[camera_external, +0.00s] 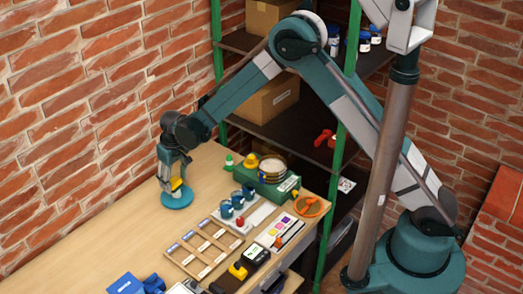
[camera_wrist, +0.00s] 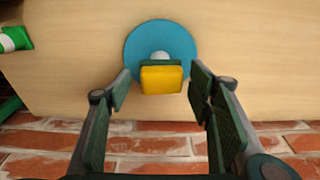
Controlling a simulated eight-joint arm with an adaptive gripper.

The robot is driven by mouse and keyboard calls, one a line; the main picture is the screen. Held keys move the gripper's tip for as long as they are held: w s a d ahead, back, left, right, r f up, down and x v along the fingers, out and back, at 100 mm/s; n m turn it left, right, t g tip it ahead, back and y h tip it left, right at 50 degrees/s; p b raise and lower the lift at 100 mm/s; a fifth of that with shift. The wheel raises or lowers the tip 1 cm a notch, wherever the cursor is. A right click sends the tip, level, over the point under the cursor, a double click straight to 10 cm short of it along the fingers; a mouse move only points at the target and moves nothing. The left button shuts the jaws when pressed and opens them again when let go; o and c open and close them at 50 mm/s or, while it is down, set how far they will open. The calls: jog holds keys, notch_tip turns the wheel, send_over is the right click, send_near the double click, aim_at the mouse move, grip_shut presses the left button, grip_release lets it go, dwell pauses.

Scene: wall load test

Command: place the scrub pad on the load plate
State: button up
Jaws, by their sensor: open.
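The scrub pad is a small yellow block with a dark green layer; it shows in the wrist view (camera_wrist: 162,80) and, partly hidden by the fingers, in the external view (camera_external: 176,184). It is over the near part of a round blue disc, likely the load plate (camera_wrist: 183,40), which lies on the table and also shows in the external view (camera_external: 176,201). A pale round centre on the disc is partly covered by the pad. My gripper (camera_external: 173,180) is low over the disc. In the wrist view its fingers (camera_wrist: 160,76) are open, with gaps on both sides of the pad. Whether the pad rests flat is unclear.
A brick wall stands close beside the disc. To the right on the table are a green box (camera_external: 265,183) with a round tin, blue cups (camera_external: 227,209), a wooden tray (camera_external: 205,249) and an orange ring (camera_external: 310,206). The table (camera_external: 120,235) is clear left of the tray.

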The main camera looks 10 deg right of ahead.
aim_at(178, 185)
notch_tip(178, 185, up, 11)
jog(key=s+d, duration=0.1)
jog(key=shift+b, duration=0.3)
dwell(0.4)
